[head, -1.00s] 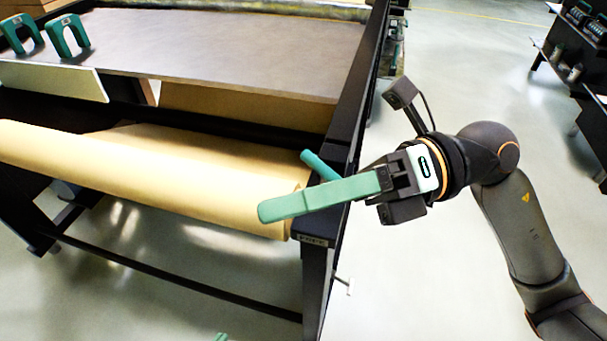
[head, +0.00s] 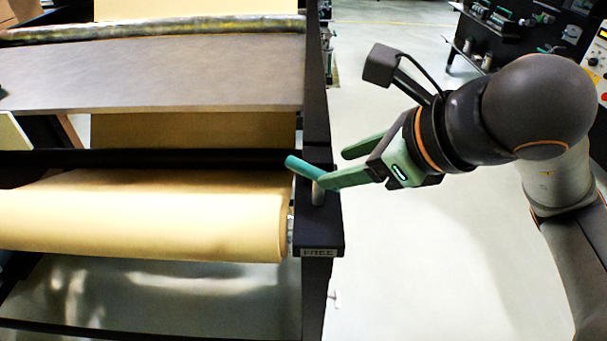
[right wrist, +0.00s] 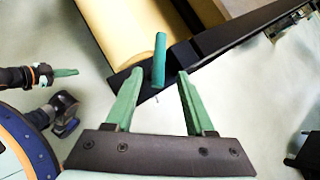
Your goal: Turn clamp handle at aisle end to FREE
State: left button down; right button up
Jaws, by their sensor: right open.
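The clamp handle (head: 303,167) is a teal bar on a short metal post at the right end of the kraft roll (head: 150,215). It points left and slightly away, over the roll's end. A label reading FREE (head: 319,252) is on the front of the black end post. My right gripper (head: 335,168) is open and empty, close to the handle from the right. In the right wrist view the handle (right wrist: 159,55) stands between and beyond the fingertips (right wrist: 160,72); contact cannot be told. My left gripper (right wrist: 70,73) shows small at the left edge there; its jaws are unclear.
The black frame's end post (head: 318,225) stands beside the roll. A grey tabletop (head: 150,75) lies behind it. Open floor (head: 430,270) is to the right. A dark bench with tools (head: 490,35) stands at the far right back.

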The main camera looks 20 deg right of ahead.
aim_at(320, 172)
jog(key=p+x, duration=0.4)
jog(key=x, duration=0.1)
jog(key=shift+a+p, duration=0.1)
jog(key=shift+p, duration=0.3)
jog(key=b+x, duration=0.1)
jog(key=x, duration=0.3)
jog(key=shift+f, duration=0.15)
jog(key=shift+w+a+f, duration=0.15)
jog(key=shift+w+f, duration=0.15)
jog(key=shift+w, duration=0.05)
jog(key=c, duration=0.4)
grip_shut()
